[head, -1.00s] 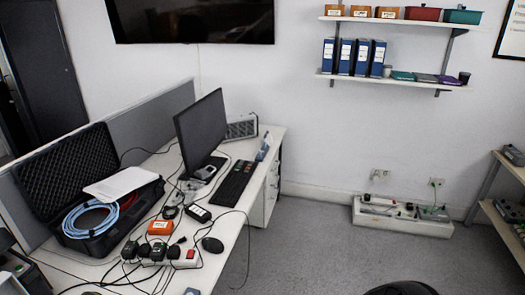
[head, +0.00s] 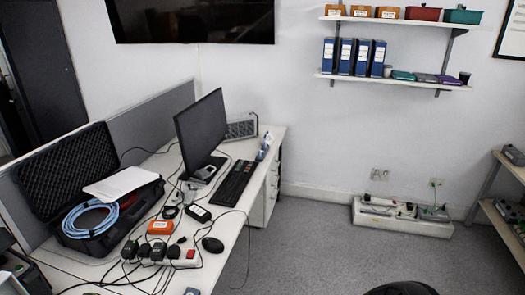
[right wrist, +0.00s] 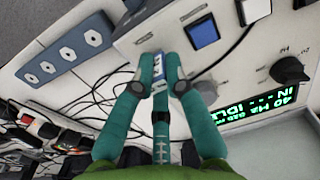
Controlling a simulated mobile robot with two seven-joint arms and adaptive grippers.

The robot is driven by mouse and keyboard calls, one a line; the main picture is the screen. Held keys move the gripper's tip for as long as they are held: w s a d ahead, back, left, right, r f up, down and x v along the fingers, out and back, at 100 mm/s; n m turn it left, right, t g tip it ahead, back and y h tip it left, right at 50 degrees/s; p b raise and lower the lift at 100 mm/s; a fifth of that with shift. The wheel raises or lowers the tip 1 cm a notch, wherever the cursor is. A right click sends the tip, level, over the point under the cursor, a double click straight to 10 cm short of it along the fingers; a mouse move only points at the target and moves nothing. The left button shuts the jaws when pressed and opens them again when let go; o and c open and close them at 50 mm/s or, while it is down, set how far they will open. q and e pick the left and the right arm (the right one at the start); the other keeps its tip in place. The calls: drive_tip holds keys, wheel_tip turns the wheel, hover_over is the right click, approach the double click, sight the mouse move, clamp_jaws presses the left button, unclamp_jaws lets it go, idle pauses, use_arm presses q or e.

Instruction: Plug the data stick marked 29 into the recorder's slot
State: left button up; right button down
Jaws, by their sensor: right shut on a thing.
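My right gripper (right wrist: 160,72), with teal fingers, is in the right wrist view. It is shut on a small data stick (right wrist: 158,88) with a pale label; the fingers cover most of it and I cannot read its mark. Just beyond the fingertips is a light grey panelled device (right wrist: 228,62) with a blue square button, dark knobs and a green lit display (right wrist: 262,100) reading partly "IDLE". I cannot make out whether the stick touches the device, and no slot shows clearly. My left gripper is not in view.
A blue-grey strip with several sockets (right wrist: 65,50) lies left of the device, with loose black cables beside it. In the head view, the white desk (head: 232,222) holds a monitor (head: 202,128), a keyboard (head: 236,184), a mouse and an open black case (head: 84,240).

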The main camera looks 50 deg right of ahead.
drive_tip(key=shift+f, duration=0.15)
idle(0.5)
drive_tip(key=c, duration=1.2)
unclamp_jaws()
drive_tip(key=shift+r, duration=0.2)
drive_tip(key=shift+r+p, duration=2.4)
drive_tip(key=shift+p, duration=0.15)
drive_tip(key=shift+r, duration=0.1)
